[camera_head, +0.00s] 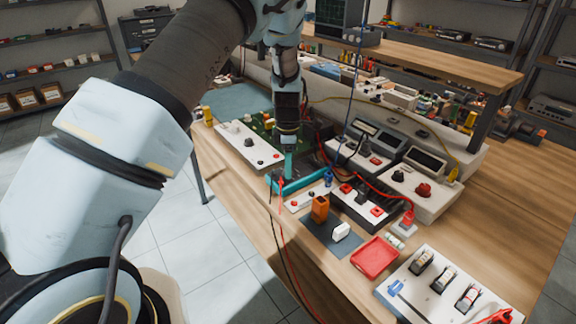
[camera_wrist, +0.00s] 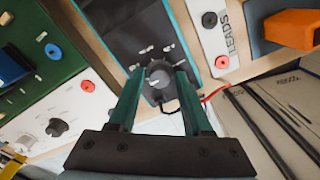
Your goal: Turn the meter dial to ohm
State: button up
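The meter is a dark-faced panel with a teal rim (camera_wrist: 181,12) in the wrist view. Its grey round dial (camera_wrist: 158,76) has white marks above it, too small to read. My gripper (camera_wrist: 157,70) has two green fingers standing apart, one on each side of the dial. I cannot tell whether the fingers touch the dial. In the head view the meter's teal rim (camera_head: 304,180) shows on the bench, with my gripper (camera_head: 288,172) pointing down over it. The dial is hidden there.
A white knob panel (camera_head: 236,140) and a green circuit board (camera_wrist: 30,62) are on the left. A red tray (camera_head: 375,257) and power units with cables crowd the bench.

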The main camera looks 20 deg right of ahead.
grip_shut()
